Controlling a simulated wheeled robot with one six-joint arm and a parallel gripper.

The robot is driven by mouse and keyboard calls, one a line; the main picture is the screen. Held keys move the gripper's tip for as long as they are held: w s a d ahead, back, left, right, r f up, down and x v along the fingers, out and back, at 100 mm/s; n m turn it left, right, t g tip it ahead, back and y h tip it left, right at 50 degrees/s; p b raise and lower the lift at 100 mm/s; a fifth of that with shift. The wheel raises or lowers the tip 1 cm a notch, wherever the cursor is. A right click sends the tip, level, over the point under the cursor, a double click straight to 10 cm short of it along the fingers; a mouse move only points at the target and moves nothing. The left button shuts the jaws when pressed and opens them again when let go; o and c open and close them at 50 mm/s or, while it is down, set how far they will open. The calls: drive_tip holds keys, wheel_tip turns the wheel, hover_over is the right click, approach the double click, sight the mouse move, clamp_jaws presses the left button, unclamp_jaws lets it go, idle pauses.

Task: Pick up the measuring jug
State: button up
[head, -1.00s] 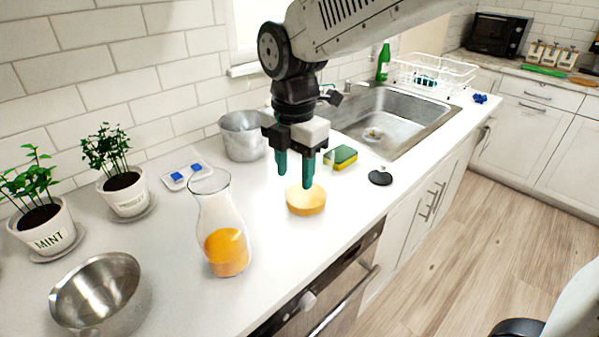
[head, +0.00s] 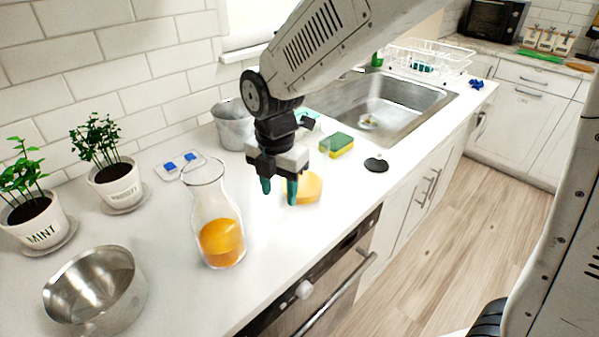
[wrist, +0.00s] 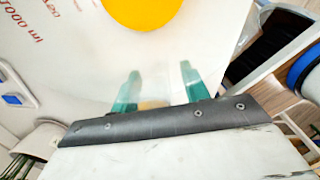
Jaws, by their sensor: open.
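The clear measuring jug (head: 313,163) stands on the white counter with yellow-orange contents at its bottom. In the head view it is just right of my gripper, which partly overlaps it. My gripper (head: 279,188) is open and empty, its two green fingers pointing down over the counter. In the wrist view the fingers (wrist: 160,88) show apart. Red lettering reading "1000 ml" (wrist: 22,25) is at the upper left there, and an orange round patch is at the top. I cannot tell whether a finger touches the jug.
A glass carafe of orange liquid (head: 220,240) stands close on the left. A metal pot (head: 232,125) is behind my gripper; a sponge (head: 337,144) and a black disc (head: 376,165) lie to the right. A steel bowl (head: 95,290) is front left. The counter's front edge is near.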

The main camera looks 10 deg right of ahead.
clamp_jaws()
drive_tip(key=shift+r, duration=0.2)
